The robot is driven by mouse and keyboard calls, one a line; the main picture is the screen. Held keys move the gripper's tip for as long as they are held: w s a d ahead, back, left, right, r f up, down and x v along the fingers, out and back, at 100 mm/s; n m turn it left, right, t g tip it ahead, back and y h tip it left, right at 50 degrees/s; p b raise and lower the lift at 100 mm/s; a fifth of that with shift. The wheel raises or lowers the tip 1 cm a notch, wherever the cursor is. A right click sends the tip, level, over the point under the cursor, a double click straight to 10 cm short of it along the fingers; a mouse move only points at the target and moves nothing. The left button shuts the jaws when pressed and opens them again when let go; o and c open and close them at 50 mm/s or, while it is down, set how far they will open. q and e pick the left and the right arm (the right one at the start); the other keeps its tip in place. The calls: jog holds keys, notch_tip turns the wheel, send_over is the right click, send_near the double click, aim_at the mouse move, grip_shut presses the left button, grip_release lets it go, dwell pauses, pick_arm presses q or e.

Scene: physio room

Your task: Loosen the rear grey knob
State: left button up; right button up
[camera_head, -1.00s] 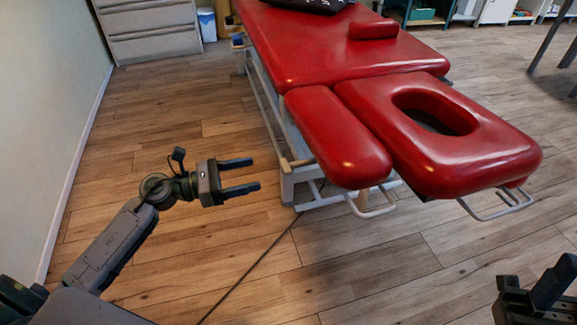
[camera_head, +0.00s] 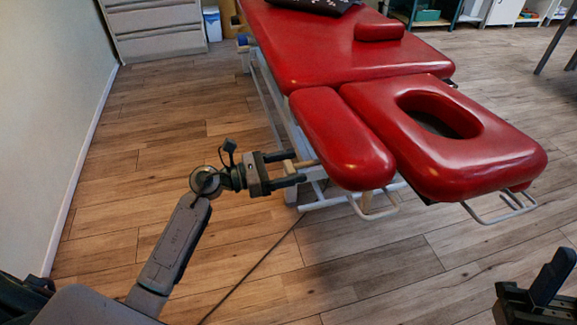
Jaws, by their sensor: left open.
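The red treatment table (camera_head: 310,50) stands with its narrow armrest pad (camera_head: 343,138) and face-hole headrest (camera_head: 480,158) toward me. A short tan rod (camera_head: 302,163) sticks out to the left from under the armrest pad. My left gripper (camera_head: 297,168) is open at that rod, with one finger above its end and one below in the picture. I cannot tell whether they touch it. I cannot make out a grey knob for certain; it may be hidden by the fingers. My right gripper (camera_head: 545,282) is partly in view at the lower right, away from the table.
A white metal frame rail (camera_head: 325,201) runs low under the pads, and a white looped handle (camera_head: 503,210) hangs below the headrest. A dark cable (camera_head: 250,270) lies on the wood floor. Grey drawers (camera_head: 155,28) stand at the back left.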

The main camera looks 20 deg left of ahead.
pick_arm(q)
jog(key=c, duration=1)
